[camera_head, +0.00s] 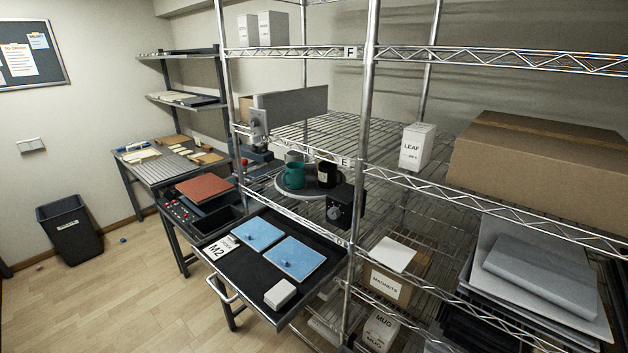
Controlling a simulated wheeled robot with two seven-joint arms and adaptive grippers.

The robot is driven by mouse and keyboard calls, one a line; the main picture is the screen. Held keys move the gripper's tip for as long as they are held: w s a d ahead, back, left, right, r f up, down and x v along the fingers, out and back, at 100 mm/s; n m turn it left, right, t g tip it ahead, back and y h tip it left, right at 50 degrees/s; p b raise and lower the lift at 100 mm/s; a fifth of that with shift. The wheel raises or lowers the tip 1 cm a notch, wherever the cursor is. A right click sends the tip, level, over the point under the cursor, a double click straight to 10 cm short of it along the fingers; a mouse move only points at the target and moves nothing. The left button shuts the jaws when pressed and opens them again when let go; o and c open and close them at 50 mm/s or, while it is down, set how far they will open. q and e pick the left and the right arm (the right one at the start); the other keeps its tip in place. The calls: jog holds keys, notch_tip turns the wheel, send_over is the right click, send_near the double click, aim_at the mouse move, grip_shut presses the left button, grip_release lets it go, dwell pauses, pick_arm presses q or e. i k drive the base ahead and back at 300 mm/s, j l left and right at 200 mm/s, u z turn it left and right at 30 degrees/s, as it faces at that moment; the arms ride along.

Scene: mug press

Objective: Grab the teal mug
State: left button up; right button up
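The teal mug (294,176) stands upright on a round grey plate (290,193) on the wire shelf rack, near the middle of the view. A black mug (326,175) stands close to its right on the same plate. A greyish mug (294,156) shows partly behind the teal one. Neither of my grippers is in view, and nothing is seen touching the teal mug.
A rack post (363,130) rises right of the mugs, and a black knob box (340,207) sits in front. Below, a dark pull-out tray (225,272) holds blue pads (292,257) and a white block (280,294). Floor (130,290) at left is mostly clear.

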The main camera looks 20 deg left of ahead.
aim_at(294, 173)
jog(key=j+z, duration=0.25)
jog(key=j, duration=0.4)
jog(key=j+z, duration=0.25)
jog(key=j, duration=0.4)
jog(key=i, duration=0.05)
